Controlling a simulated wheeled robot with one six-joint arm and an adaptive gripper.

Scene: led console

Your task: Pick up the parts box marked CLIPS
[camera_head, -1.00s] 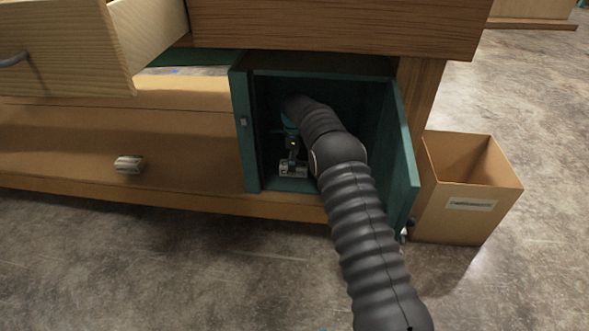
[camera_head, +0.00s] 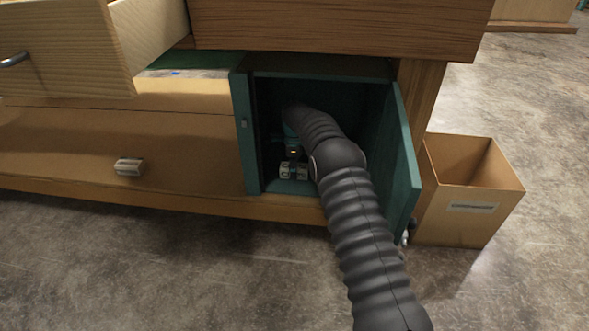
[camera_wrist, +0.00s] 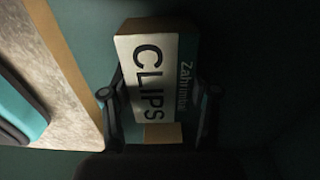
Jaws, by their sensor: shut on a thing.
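The parts box marked CLIPS (camera_wrist: 150,75) is in the wrist view, with a white label, black letters and a dark strip reading in part "Zahnrad". My gripper (camera_wrist: 160,108) is shut on it, one finger on each side of the box. In the head view the small pale box (camera_head: 293,172) shows low inside the green cabinet (camera_head: 247,135), near its front opening. My gripper (camera_head: 292,158) is just above and around it there, partly hidden in shadow. I cannot tell if the box touches the cabinet floor.
The green cabinet door (camera_head: 402,160) stands open on the right, close to my arm. An open cardboard box (camera_head: 440,205) stands on the floor beside it. A wooden drawer (camera_head: 65,50) juts out at upper left. The concrete floor in front is clear.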

